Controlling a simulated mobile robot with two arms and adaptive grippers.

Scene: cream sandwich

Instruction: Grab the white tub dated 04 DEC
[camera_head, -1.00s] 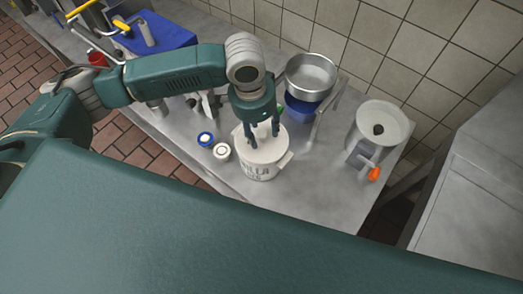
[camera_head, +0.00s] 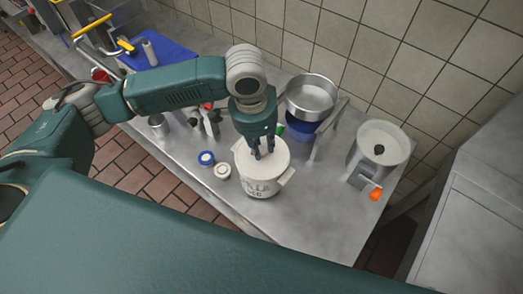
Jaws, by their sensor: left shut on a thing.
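The white tub (camera_head: 262,186) stands upright on the steel counter, with a pale lid and dark lettering on its front. The lettering is partly readable and ends in something like "EC"; I cannot read the full date. A white tab sticks out at its right side. My left gripper (camera_head: 264,153) points down from above, its fingers close together at the top of the tub and shut on it. The exact part gripped is hard to make out. My right gripper is not in view.
A blue-rimmed roll (camera_head: 206,158) and a small white-topped jar (camera_head: 222,171) stand left of the tub. Behind it are a metal bowl (camera_head: 311,96) on a blue base and a green item. A metal machine with an orange knob (camera_head: 375,194) stands right. Counter between is clear.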

